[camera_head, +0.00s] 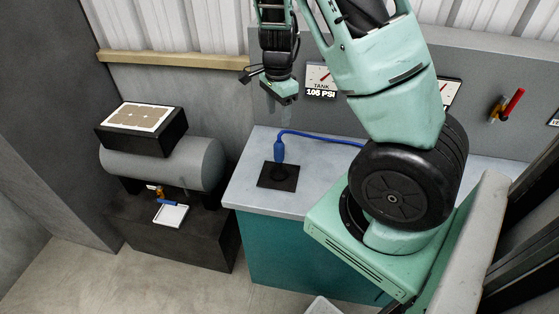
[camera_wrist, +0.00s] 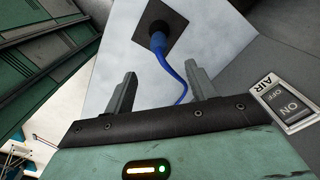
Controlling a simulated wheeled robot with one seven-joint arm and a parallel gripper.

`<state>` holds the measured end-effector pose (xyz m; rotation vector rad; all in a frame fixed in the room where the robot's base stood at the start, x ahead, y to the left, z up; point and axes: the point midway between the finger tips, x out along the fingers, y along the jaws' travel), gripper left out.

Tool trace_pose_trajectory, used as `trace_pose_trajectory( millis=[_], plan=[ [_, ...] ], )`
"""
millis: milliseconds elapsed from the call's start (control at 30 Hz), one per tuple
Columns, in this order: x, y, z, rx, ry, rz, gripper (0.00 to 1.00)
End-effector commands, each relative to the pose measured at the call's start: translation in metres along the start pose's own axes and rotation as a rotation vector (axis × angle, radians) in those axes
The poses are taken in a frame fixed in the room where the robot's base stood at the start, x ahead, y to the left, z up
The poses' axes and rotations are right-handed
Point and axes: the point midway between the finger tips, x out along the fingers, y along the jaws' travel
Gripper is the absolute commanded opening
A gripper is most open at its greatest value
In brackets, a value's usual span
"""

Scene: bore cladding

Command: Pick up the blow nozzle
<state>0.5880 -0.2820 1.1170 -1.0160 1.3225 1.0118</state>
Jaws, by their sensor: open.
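The blow nozzle (camera_head: 279,151) is blue and stands on a black square pad (camera_head: 264,182) on the grey bench top, with a blue hose running from it to the right. In the wrist view the nozzle (camera_wrist: 158,42) lies beyond the fingertips, on the dark pad (camera_wrist: 178,22). My gripper (camera_head: 280,112) hangs above the bench, higher than the nozzle and apart from it. In the wrist view my gripper (camera_wrist: 160,82) has its two grey fingers wide apart with nothing between them. The hose (camera_wrist: 183,90) shows in the gap, past the fingers.
The bench (camera_head: 240,200) is mostly clear left of my arm. A wall behind it carries a tank gauge (camera_head: 320,80) and a red-handled valve (camera_head: 512,103). An AIR switch (camera_wrist: 285,100) shows in the wrist view. A grey tank (camera_head: 190,165) stands left, with a black box (camera_head: 150,145) on top.

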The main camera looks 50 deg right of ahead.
Motion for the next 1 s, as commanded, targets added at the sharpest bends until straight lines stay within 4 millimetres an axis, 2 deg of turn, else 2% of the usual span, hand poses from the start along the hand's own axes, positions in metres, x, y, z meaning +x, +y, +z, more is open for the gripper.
trace_pose_trajectory(
  millis=[100,400,500,767,1000],
  plan=[
    [0.026,0.002,0.0,0.001,-0.001,0.008,0.56],
    [0.086,0.002,0.0,-0.004,-0.002,0.005,0.56],
    [0.098,0.002,0.0,-0.006,-0.002,0.004,0.56],
    [0.115,0.003,-0.001,-0.005,-0.003,0.004,0.56],
    [0.148,0.004,-0.003,-0.005,-0.003,0.003,0.56]
  ],
)
